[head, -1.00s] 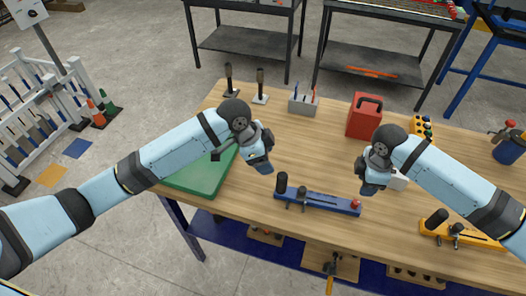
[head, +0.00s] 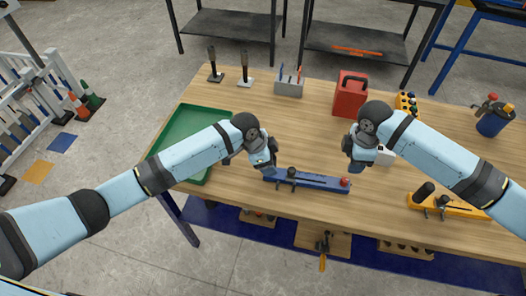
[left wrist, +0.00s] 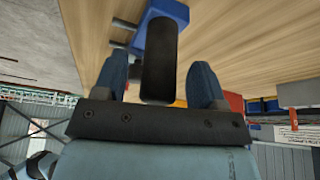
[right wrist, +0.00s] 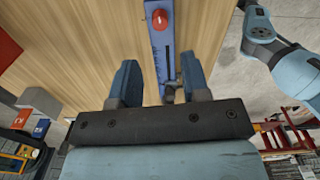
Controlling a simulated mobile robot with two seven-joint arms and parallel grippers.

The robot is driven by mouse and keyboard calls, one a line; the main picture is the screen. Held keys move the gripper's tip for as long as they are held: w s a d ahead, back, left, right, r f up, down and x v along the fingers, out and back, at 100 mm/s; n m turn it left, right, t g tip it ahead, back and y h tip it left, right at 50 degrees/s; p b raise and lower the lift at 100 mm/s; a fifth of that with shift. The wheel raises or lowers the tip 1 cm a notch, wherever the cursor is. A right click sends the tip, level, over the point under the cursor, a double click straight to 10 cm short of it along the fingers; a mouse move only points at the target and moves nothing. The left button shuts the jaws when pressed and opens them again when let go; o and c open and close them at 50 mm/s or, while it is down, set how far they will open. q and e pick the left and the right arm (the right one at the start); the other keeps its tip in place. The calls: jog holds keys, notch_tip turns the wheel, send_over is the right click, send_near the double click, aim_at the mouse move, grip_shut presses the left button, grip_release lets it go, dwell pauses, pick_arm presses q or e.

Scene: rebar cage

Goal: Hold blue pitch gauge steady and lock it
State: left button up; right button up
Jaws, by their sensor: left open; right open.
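The blue pitch gauge (head: 318,183) lies on the wooden table, with a red knob (head: 345,182) at its right end. Its black upright handle (left wrist: 159,60) at the left end is mostly hidden by my left gripper in the head view. My left gripper (head: 269,169) is open, and the left wrist view shows the handle between its two fingers. I cannot tell whether they touch it. My right gripper (head: 356,169) is open and empty above the gauge's right end. In the right wrist view the red knob (right wrist: 160,19) lies beyond the fingertips.
A yellow gauge (head: 455,209) lies at the right. A green tray (head: 178,125) lies left, partly under my left arm. A red box (head: 349,95), a grey holder (head: 288,87) and a blue cup (head: 493,122) stand further back. The table middle is clear.

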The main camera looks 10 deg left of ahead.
pick_arm(q)
jog(key=shift+d+f, duration=0.15)
jog(key=shift+f, duration=0.3)
jog(key=c, duration=1.1)
grip_shut()
pick_arm(e)
jog(key=shift+o, duration=0.7)
